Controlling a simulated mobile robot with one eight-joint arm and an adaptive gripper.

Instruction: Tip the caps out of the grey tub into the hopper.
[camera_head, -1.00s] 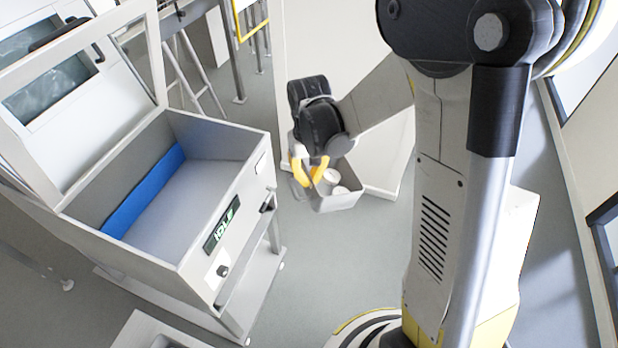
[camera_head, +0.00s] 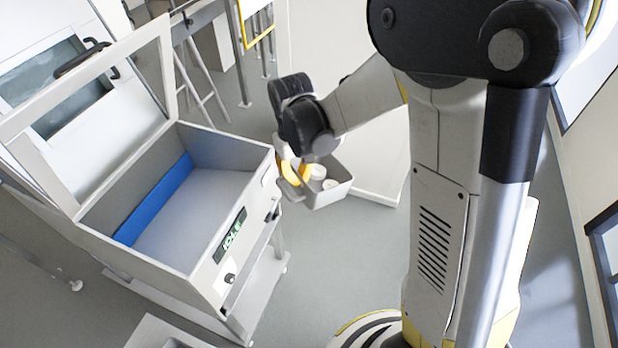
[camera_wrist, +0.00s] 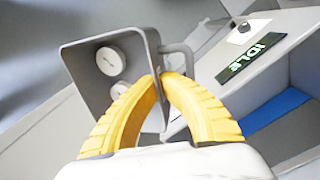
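The grey tub (camera_head: 322,197) hangs from my gripper (camera_head: 294,176) in the head view, level with the hopper's right side and a short way apart from it. White round caps (camera_head: 318,172) lie inside the tub; two show in the wrist view (camera_wrist: 110,61).
The hopper's front panel carries a display reading IDLE (camera_head: 231,235) and a black knob (camera_head: 229,278). A white cabinet (camera_head: 375,170) stands behind the tub. The raised lid (camera_head: 150,75) borders the hopper's far left side. Floor is clear in front of the tub.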

